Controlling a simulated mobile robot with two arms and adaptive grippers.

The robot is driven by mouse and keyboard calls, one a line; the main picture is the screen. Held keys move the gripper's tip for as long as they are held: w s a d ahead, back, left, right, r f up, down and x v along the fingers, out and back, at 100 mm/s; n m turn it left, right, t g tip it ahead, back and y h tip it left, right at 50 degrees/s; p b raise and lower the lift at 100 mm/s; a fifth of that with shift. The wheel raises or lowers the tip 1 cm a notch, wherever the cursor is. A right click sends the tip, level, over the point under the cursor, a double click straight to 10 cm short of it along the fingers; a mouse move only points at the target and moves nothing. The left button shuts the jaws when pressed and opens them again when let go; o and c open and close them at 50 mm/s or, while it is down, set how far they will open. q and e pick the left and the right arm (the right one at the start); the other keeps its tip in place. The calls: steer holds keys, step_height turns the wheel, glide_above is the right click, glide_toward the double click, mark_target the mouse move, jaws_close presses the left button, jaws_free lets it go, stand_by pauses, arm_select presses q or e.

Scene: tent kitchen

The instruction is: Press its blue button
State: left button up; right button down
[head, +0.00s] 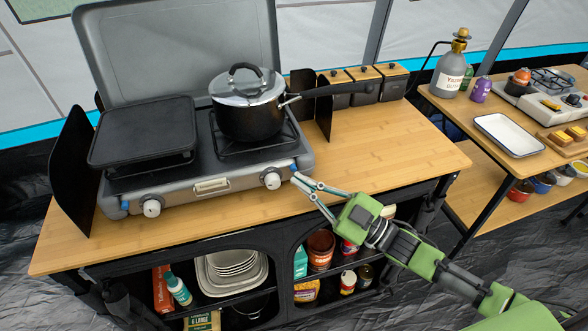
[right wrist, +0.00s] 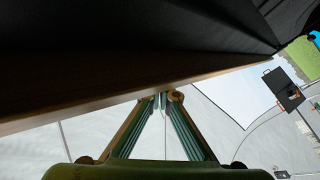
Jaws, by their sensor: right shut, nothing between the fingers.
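A grey two-burner camping stove (head: 215,186) with its lid raised stands on the wooden table. Its front has a left knob (head: 151,207), a right knob (head: 271,180) and a light panel between them. A small blue spot (head: 125,206) shows at the stove's front left corner; I cannot tell its exact shape. My right gripper (head: 297,179) is shut and empty, its tips close to the stove's front right corner, right of the right knob. I cannot tell whether they touch. In the right wrist view the fingertips (right wrist: 164,97) are together. My left gripper is out of view.
A black lidded pot (head: 248,118) sits on the right burner, its handle pointing right. A black griddle (head: 143,130) covers the left burner. Canisters (head: 390,82) stand behind. The wooden tabletop (head: 400,150) is clear on the right. Shelves below hold plates (head: 232,270) and jars.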

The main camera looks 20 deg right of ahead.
stand_by(0.5)
steer(key=shift+w, duration=0.15)
steer(key=shift+w, duration=0.3)
steer(key=shift+w+b, duration=0.3)
steer(key=shift+w, duration=0.1)
stand_by(0.6)
steer(key=shift+s, duration=0.1)
steer(key=shift+s+p, duration=0.55)
steer(key=shift+s, duration=0.2)
